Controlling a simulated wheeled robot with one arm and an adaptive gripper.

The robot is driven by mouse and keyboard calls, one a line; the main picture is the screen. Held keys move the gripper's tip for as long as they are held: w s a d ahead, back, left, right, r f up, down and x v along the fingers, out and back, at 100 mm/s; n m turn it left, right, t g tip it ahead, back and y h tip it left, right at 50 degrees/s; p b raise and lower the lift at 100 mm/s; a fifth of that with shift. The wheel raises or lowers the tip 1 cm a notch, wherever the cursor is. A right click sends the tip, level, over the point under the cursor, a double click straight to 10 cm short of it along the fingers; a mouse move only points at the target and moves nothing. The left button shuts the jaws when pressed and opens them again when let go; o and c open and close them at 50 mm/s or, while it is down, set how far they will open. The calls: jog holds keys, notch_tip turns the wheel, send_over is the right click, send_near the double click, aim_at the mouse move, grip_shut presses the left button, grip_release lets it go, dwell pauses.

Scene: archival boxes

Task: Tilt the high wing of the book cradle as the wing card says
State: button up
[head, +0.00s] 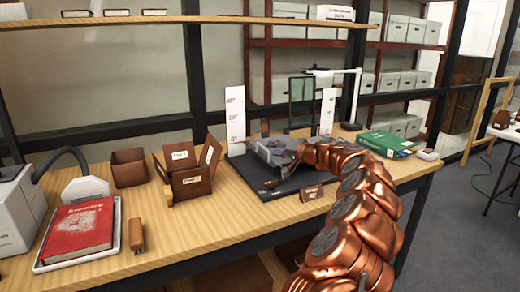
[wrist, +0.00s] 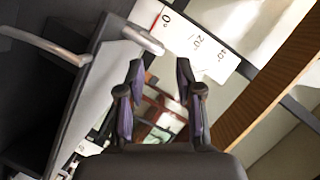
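The book cradle has a black base (head: 262,188) on the wooden table in the head view; its wings are largely hidden by my gripper and arm. A white angle card (head: 235,125) marked 40°, 20° and 0° stands at its left, and a second white card (head: 327,112) stands at its right. In the wrist view an angle card (wrist: 198,38) shows upper right, beside a light grey bar (wrist: 143,40) and a dark panel (wrist: 35,90), perhaps cradle parts. My gripper (wrist: 160,68) is open and empty, its fingertips just below the bar's end. A small brown label block (head: 311,193) stands in front; its text is unreadable.
A red book (head: 78,232) on a white tray, brown boxes (head: 190,178) and a small brown block (head: 137,235) are to the left. A dark glass panel (head: 302,100) stands behind the cradle.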

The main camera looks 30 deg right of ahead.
aim_at(262, 147)
jog(key=shift+x, duration=2.25)
jog(key=shift+w+a+f, duration=0.1)
jog(key=shift+w+f, duration=0.15)
jog(key=shift+w, duration=0.4)
jog(key=shift+w+a, duration=0.2)
jog(key=shift+w, duration=0.5)
jog(key=shift+c, duration=0.4)
grip_shut()
